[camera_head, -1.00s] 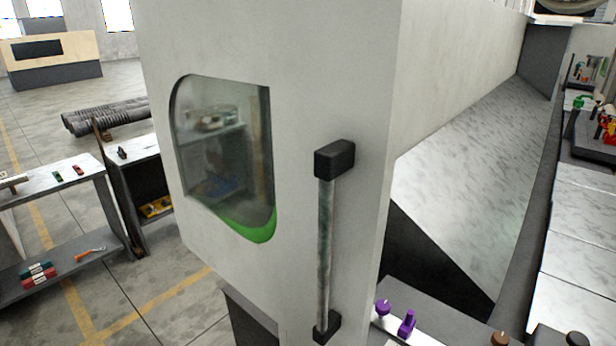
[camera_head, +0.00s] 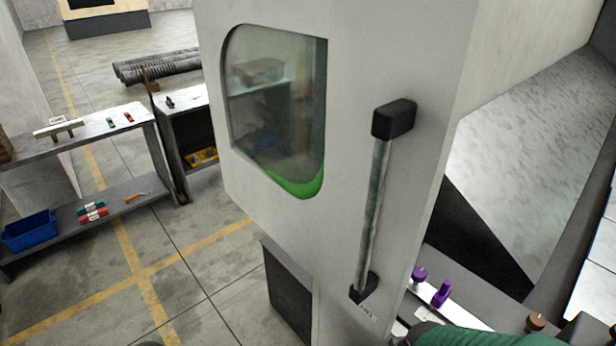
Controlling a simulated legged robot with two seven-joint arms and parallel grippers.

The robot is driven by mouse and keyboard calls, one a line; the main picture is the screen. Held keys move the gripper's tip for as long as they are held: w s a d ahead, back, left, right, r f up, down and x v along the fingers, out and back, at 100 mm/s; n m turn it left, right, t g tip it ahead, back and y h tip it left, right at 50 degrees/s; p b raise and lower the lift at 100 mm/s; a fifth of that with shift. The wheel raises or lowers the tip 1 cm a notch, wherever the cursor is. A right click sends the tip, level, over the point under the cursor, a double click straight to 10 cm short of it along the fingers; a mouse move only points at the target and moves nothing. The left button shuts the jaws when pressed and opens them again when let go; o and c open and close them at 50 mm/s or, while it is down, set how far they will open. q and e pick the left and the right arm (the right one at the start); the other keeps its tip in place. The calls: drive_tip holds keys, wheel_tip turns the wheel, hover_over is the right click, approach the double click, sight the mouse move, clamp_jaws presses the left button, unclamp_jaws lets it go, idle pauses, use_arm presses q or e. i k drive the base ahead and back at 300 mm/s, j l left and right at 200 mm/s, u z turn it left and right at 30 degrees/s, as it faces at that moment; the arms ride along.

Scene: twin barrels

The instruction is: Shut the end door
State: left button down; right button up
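The end door (camera_head: 345,60) is a tall off-white panel with a rounded window (camera_head: 275,105) edged in green at its lower corner. A long vertical bar handle (camera_head: 373,200) with black end mounts is on its right part. The door stands out in front of the machine's opening, and a dark gap and a pale sloped inner surface show to its right. A green rounded shape at the bottom edge, below the purple knobs, may be part of my arm. Neither gripper can be made out.
Purple knobs (camera_head: 441,293) sit on the machine ledge right of the handle. A low dark cabinet (camera_head: 288,295) stands beneath the door. At left are a shelf bench (camera_head: 80,136) with a blue bin (camera_head: 30,231) and pipes (camera_head: 158,66). Floor between is clear.

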sight(395, 76)
drive_tip(key=i+j+z, duration=0.1)
drive_tip(key=z, duration=0.35)
drive_tip(key=j+z, duration=0.2)
drive_tip(key=z, duration=0.25)
drive_tip(key=i+j+z, duration=0.1)
drive_tip(key=j+z, duration=0.3)
drive_tip(key=j, duration=0.95)
drive_tip(key=k+j+z, duration=0.1)
drive_tip(key=j+z, duration=0.35)
drive_tip(key=j, duration=0.9)
drive_tip(key=k+j, duration=0.1)
drive_tip(key=j, duration=1.15)
drive_tip(key=k, duration=0.05)
